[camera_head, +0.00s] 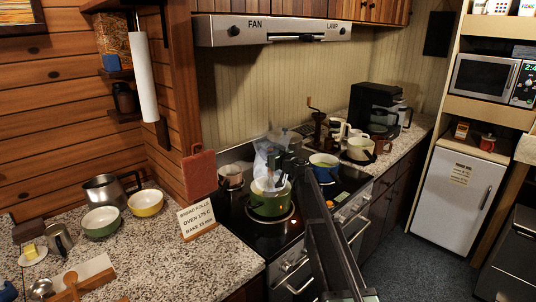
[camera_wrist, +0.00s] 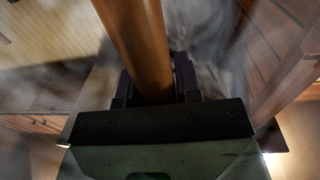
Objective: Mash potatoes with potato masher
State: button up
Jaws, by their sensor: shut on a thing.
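A green pot (camera_head: 270,205) stands on the dark stovetop with pale contents (camera_head: 268,184) showing at its rim. My gripper (camera_head: 283,160) is above this pot, amid whitish steam. In the wrist view my gripper (camera_wrist: 153,85) is shut on a brown wooden handle (camera_wrist: 138,40), which appears to be the potato masher's. The handle runs between the two dark fingers. The masher's head is hidden, so I cannot tell whether it touches the potatoes.
A saucepan (camera_head: 230,178) is behind left. A recipe card (camera_head: 197,217) stands on the counter's edge, near bowls (camera_head: 101,222). The range hood (camera_head: 270,31) hangs above.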

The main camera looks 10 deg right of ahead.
notch_tip(320, 180, up, 6)
jog(key=p, duration=0.5)
notch_tip(320, 180, up, 5)
jog(key=p, duration=0.5)
jog(key=shift+f, duration=0.2)
dwell(0.3)
notch_tip(320, 180, down, 12)
jog(key=b, duration=1.2)
jog(key=shift+r, duration=0.15)
dwell(0.4)
jog(key=shift+r, duration=0.1)
dwell(1.0)
notch_tip(320, 180, up, 4)
jog(key=p, duration=0.4)
jog(key=shift+r, duration=0.15)
